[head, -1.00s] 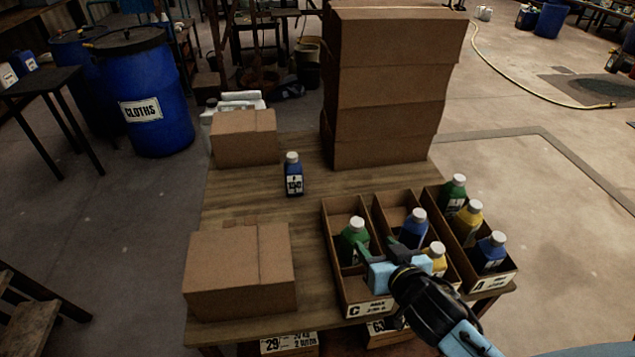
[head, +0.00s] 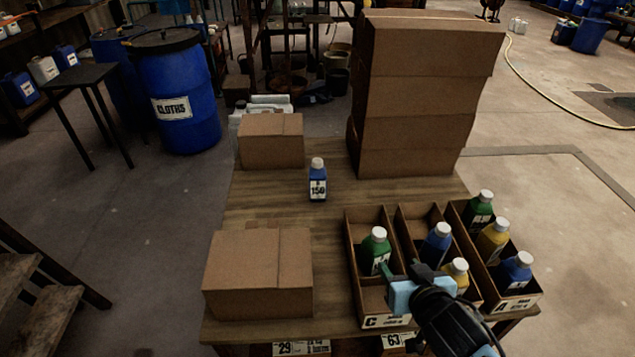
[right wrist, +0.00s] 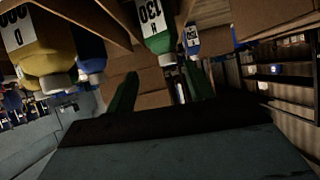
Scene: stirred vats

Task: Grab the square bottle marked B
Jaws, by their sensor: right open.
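A blue square bottle (head: 318,184) with a white cap stands alone and upright on the wooden table (head: 270,202). Its label shows "150" under a small mark I cannot read surely. My right gripper (head: 402,268) is open and empty over the open boxes at the table's near right, nearer than that bottle and to its right. In the right wrist view, the fingers (right wrist: 160,85) have nothing between them; a green bottle (right wrist: 158,32) and a blue bottle (right wrist: 191,40) hang upside down in the picture beyond. My left gripper is out of view.
Box C (head: 372,321) holds a green bottle (head: 375,252). The middle box holds a blue (head: 436,243) and a yellow bottle (head: 456,273). Box A (head: 517,304) holds several bottles. Cartons (head: 258,275) and a tall stack (head: 415,100) flank the clear mid-table.

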